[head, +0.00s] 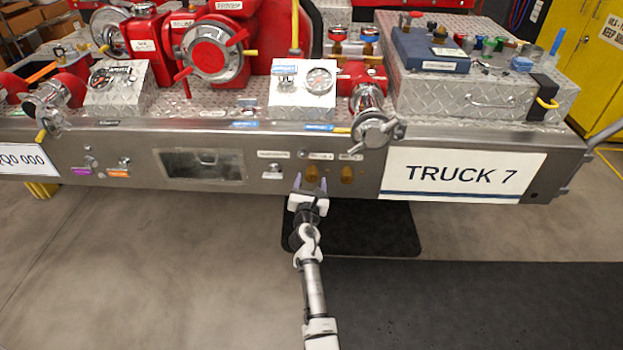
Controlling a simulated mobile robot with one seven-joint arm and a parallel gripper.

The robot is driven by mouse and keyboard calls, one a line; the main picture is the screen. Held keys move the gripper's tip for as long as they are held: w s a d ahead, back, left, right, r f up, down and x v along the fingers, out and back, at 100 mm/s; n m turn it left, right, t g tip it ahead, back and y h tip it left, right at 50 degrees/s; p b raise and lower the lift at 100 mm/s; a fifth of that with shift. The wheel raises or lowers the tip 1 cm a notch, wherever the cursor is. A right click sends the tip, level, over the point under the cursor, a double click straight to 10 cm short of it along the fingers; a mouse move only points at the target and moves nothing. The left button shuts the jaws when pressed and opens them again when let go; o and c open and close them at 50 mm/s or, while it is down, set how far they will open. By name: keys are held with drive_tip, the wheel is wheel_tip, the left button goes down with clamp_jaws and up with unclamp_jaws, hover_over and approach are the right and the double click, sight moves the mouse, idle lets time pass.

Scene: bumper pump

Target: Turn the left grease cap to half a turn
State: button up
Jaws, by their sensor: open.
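Two small brass-coloured caps sit side by side on the bumper's steel front face, under small labels too small to read. The left grease cap (312,172) is just beyond my gripper (310,184), whose fingers point up toward it from below. My gripper is open, with one fingertip on each side of the cap's lower part in the picture. I cannot tell whether the fingers touch it. The right cap (347,174) stands free to the right. The left cap's turn angle cannot be read at this size.
A silver capped outlet (375,130) juts out above and right of the caps. The TRUCK 7 plate (462,174) is further right, and a recessed window (203,165) is to the left. A black mat (355,232) lies below; the floor in front is clear.

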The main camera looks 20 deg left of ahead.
sight(311, 179)
drive_tip(key=shift+b+x, duration=0.4)
drive_tip(key=shift+x, duration=1.35)
drive_tip(key=shift+c, duration=0.2)
drive_tip(key=c, duration=1)
